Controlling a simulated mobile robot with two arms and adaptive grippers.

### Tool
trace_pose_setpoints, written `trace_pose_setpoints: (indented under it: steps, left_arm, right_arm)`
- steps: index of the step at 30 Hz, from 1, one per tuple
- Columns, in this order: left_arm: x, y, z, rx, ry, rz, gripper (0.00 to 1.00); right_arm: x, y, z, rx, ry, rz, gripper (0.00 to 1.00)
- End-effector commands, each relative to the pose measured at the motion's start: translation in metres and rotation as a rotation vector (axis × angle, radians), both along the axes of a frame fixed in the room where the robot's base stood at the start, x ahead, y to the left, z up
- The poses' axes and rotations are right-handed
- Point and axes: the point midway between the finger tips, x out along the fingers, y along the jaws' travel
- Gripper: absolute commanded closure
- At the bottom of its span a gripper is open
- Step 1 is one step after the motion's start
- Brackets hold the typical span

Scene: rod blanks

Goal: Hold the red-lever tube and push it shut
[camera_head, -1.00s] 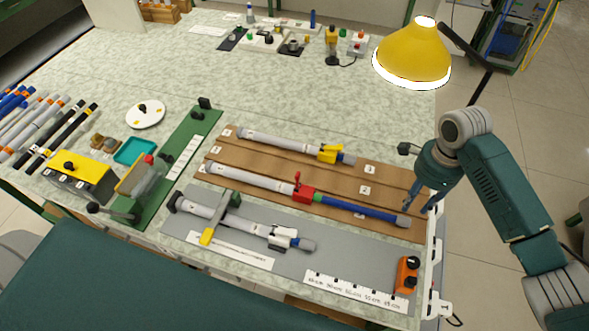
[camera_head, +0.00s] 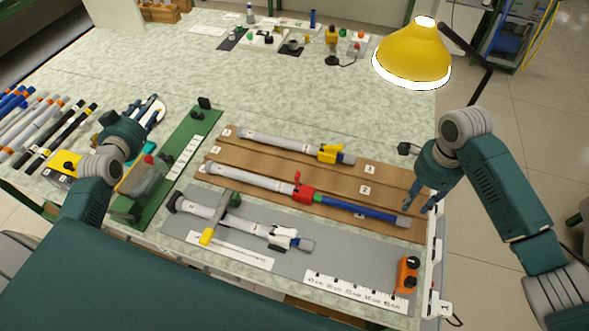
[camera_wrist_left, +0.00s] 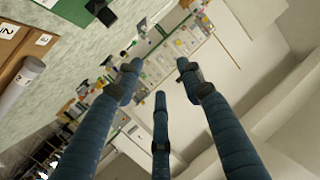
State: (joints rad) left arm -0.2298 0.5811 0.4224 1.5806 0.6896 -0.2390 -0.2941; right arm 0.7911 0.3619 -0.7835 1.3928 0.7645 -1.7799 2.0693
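The red-lever tube (camera_head: 252,180) lies in a brown grooved board, its grey part to the left and its blue inner tube (camera_head: 362,213) drawn out to the right. Its red clamp (camera_head: 303,193) has the lever standing up. My right gripper (camera_head: 423,203) is over the board's right edge, just beyond the blue end; its fingers look apart and it holds nothing visible.
A yellow-clamp tube (camera_head: 285,144) lies behind, in the same board. A green rail fixture (camera_head: 185,150) stands left. A yellow lamp (camera_head: 412,55) overhangs the back right.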

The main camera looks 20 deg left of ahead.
Motion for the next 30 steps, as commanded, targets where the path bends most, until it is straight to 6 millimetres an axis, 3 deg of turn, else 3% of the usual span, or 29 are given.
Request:
trace_pose_setpoints:
  steps: [1, 3, 9, 14, 18, 21, 24, 30]
  left_arm:
    - [0.015, -0.028, -0.007, -0.047, 0.026, -0.038, 0.61]
    - [0.03, -0.065, -0.02, -0.108, 0.076, -0.085, 0.61]
    - [0.059, -0.179, -0.045, -0.261, 0.243, -0.206, 0.61]
    - [0.064, -0.275, -0.054, -0.344, 0.41, -0.278, 0.61]
    - [0.051, -0.356, -0.049, -0.371, 0.577, -0.3, 0.61]
    - [0.033, -0.396, -0.04, -0.356, 0.678, -0.277, 0.61]
    - [0.01, -0.423, -0.037, -0.342, 0.764, -0.236, 0.61]
    - [-0.033, -0.452, -0.041, -0.333, 0.885, -0.172, 0.61]
  right_arm:
    - [0.0, 0.0, 0.0, 0.0, 0.0, 0.0, 0.69]
    - [0.0, 0.0, 0.0, 0.0, 0.0, 0.0, 0.69]
    - [0.0, 0.0, 0.0, 0.0, 0.0, 0.0, 0.69]
    - [0.0, 0.0, 0.0, 0.0, 0.0, 0.0, 0.69]
    - [0.0, 0.0, 0.0, 0.0, 0.0, 0.0, 0.69]
    - [0.0, 0.0, 0.0, 0.0, 0.0, 0.0, 0.69]
    - [0.0, 0.0, 0.0, 0.0, 0.0, 0.0, 0.69]
    - [0.0, 0.0, 0.0, 0.0, 0.0, 0.0, 0.69]
